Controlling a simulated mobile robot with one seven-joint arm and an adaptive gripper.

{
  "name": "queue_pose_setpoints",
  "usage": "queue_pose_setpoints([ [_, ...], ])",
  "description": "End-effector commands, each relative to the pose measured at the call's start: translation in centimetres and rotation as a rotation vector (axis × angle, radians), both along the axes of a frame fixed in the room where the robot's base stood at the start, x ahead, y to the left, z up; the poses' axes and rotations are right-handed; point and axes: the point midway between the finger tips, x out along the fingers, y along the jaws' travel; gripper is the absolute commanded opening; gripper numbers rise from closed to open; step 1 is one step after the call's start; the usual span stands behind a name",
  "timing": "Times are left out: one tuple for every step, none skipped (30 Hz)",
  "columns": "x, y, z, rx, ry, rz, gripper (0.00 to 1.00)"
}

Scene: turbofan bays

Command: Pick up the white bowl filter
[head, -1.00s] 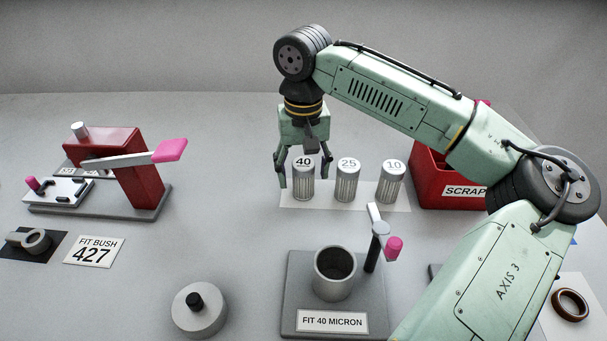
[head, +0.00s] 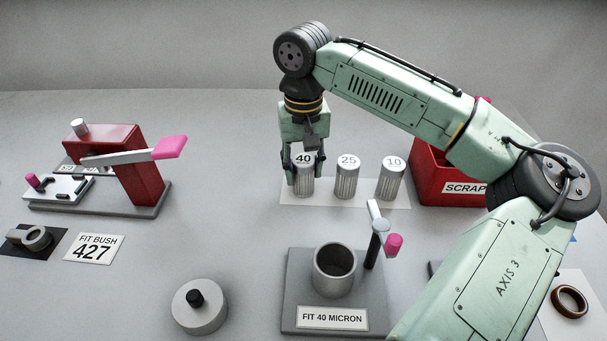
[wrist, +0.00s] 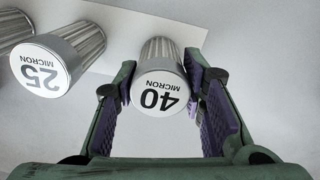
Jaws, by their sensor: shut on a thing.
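The filter labelled 40 micron (head: 304,180) is a ribbed metal cylinder with a white top, standing upright at the left of a row of three on a white mat (head: 300,205). My gripper (head: 302,166) is around it from above and shut on it. In the wrist view the 40 filter (wrist: 160,85) sits between the purple pads of my gripper (wrist: 163,95). The 25 filter (head: 348,180) and the 10 filter (head: 390,180) stand to its right. A grey bowl (head: 334,270) is open and empty-looking on a base with a FIT 40 MICRON sign (head: 332,318).
A red scrap bin (head: 430,180) stands right of the filters. A pink-tipped lever (head: 393,245) rises beside the bowl. A round lid with a black knob (head: 200,308) lies front left. A red press (head: 140,165) stands at left. The table between press and filters is clear.

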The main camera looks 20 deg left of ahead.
Motion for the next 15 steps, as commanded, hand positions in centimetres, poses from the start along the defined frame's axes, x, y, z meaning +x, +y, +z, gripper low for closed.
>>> queue_pose_setpoints([
  [0.0, 0.0, 0.0, 0.000, 0.000, 0.000, 0.05],
  [0.0, 0.0, 0.0, 0.000, -0.001, 0.000, 0.04],
  [0.0, 0.0, 0.0, 0.000, -0.001, 0.000, 0.04],
  [0.0, 0.0, 0.0, 0.000, -0.001, 0.000, 0.04],
  [0.0, 0.0, 0.0, 0.000, -0.001, 0.000, 0.04],
  [0.0, 0.0, 0.0, 0.000, -0.001, 0.000, 0.04],
  [0.0, 0.0, 0.1, 0.000, -0.001, 0.000, 0.04],
  [0.0, 0.0, 0.1, 0.000, -0.001, 0.000, 0.04],
  [0.0, 0.0, 0.2, 0.000, -0.001, 0.000, 0.04],
  [0.0, 0.0, 0.4, 0.001, -0.002, 0.000, 0.04],
  [0.1, 0.0, 0.7, 0.000, -0.001, -0.001, 0.04],
  [0.1, 0.0, 1.1, 0.001, -0.002, -0.001, 0.04],
  [0.1, 0.1, 1.6, 0.003, -0.002, -0.001, 0.04],
  [0.1, 0.1, 2.1, 0.002, -0.001, 0.000, 0.04],
  [0.1, 0.1, 2.9, 0.003, -0.003, 0.000, 0.04],
])
